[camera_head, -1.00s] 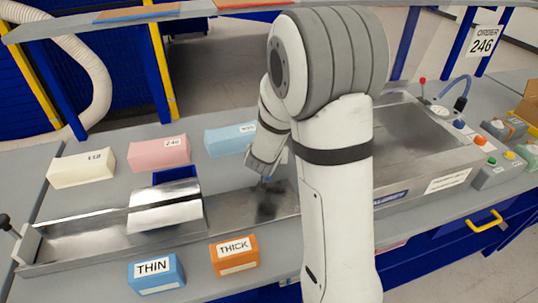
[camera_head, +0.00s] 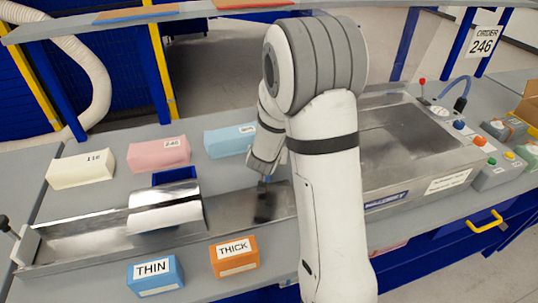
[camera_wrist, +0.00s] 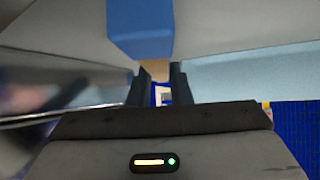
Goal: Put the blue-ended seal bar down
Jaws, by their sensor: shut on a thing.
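My gripper (camera_head: 265,186) is over the steel trough (camera_head: 232,212), left of my arm; its dark fingers are close together in the wrist view (camera_wrist: 158,84). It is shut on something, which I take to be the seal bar. A blue block-like part (camera_wrist: 140,32) shows just beyond the fingertips in the wrist view and may be the bar's blue end. In the head view the bar is mostly hidden; a dark patch (camera_head: 263,208) under the gripper could be the bar, a shadow or a reflection. I cannot tell whether it touches the trough.
A curved steel cover (camera_head: 165,205) sits on the trough to the left. White (camera_head: 82,170), pink (camera_head: 158,154) and pale-blue (camera_head: 229,141) blocks stand behind. The THIN box (camera_head: 155,275) and THICK box (camera_head: 234,257) stand in front. A steel-topped machine (camera_head: 415,135) is at right.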

